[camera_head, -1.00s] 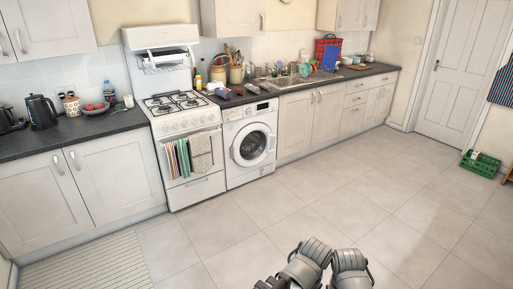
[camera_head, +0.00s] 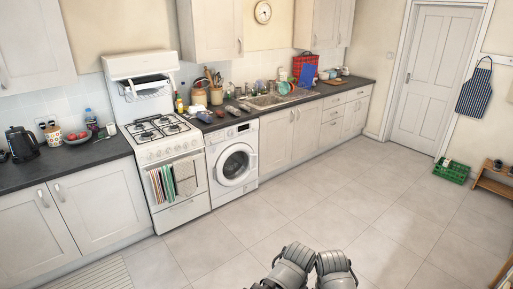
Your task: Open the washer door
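The white washer (camera_head: 234,161) stands under the dark counter, just right of the white stove. Its round washer door (camera_head: 236,165) faces the room and looks closed, with a white ring around dark glass. Grey parts of my own arms (camera_head: 305,266) show at the bottom centre, well short of the washer with open floor between. I cannot make out fingertips there, and neither gripper can be clearly seen.
The white stove (camera_head: 162,155) with hanging towels (camera_head: 173,180) stands left of the washer. Tiled floor (camera_head: 300,205) in front is clear. A green crate (camera_head: 452,171) and a wooden rack (camera_head: 493,180) stand at the right. A striped mat (camera_head: 100,277) lies at lower left.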

